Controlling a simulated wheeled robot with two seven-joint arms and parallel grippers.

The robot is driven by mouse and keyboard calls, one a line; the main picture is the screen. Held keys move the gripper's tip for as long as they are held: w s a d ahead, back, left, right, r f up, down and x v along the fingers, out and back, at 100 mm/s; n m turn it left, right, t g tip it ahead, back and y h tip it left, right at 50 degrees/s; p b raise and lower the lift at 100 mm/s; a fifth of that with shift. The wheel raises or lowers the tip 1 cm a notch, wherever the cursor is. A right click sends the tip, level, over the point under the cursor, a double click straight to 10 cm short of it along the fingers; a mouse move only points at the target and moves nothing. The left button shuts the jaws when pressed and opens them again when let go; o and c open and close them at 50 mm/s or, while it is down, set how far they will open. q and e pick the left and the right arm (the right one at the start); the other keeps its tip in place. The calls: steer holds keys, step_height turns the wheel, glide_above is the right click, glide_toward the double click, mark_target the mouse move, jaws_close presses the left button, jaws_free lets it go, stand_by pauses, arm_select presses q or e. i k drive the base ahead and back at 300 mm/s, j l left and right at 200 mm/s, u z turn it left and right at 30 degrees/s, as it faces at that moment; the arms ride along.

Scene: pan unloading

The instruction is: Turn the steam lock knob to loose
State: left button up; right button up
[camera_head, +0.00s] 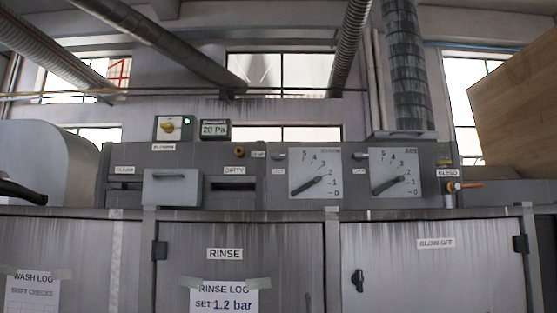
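A small pale lock knob (279,156) sits on the grey panel, just left of the left dial gauge (315,173). The tag above this gauge seems to read STEAM, but it is blurred. The knob appears to point sideways; a small label (278,171) below it is too small to read. A similar knob (361,156) sits left of the right gauge (397,173), whose tag seems to read AIR.
An orange-handled BLEED valve (465,186) sticks out at right. RINSE (240,280) and BLOW-OFF (430,275) doors are below. A wooden box (520,105) stands at right. The space before the gauges looks clear.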

mark_target(277, 157)
steer(key=i, duration=1.25)
steer(key=k, duration=0.3)
